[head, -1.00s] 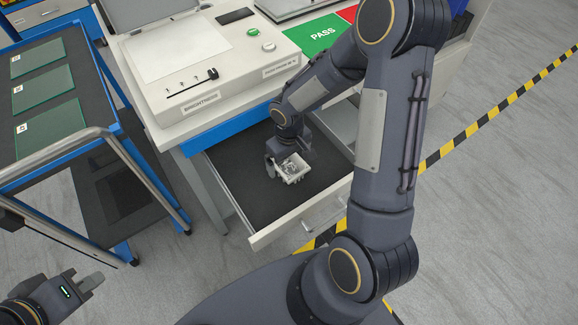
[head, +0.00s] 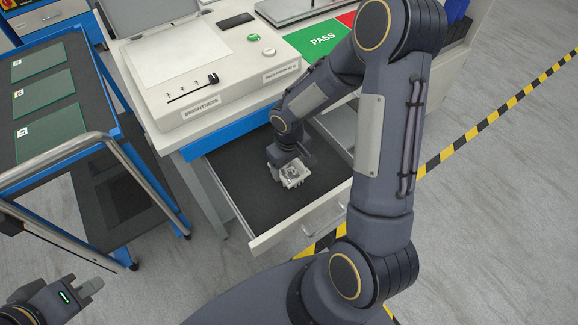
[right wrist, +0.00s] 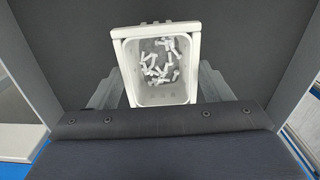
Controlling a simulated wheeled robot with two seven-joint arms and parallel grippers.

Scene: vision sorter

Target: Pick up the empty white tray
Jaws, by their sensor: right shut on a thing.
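A small white tray (head: 296,178) is in the open drawer under the bench, below my right gripper (head: 288,168). The right wrist view shows the tray (right wrist: 121,73) from above; it is not empty but holds several small white bolt-like pieces (right wrist: 160,62). My right gripper's fingers (right wrist: 160,85) are at the tray's left and right sides, shut on it. In the head view I cannot tell whether the tray is off the drawer floor. My left gripper (head: 84,285) is at the lower left, apart from everything; its finger gap is unclear.
The drawer (head: 250,200) has a dark floor and pale walls around the tray. A light box with a brightness slider (head: 195,85) and a green PASS mat (head: 322,40) are on the bench above. A blue cart (head: 85,130) with green panels stands left.

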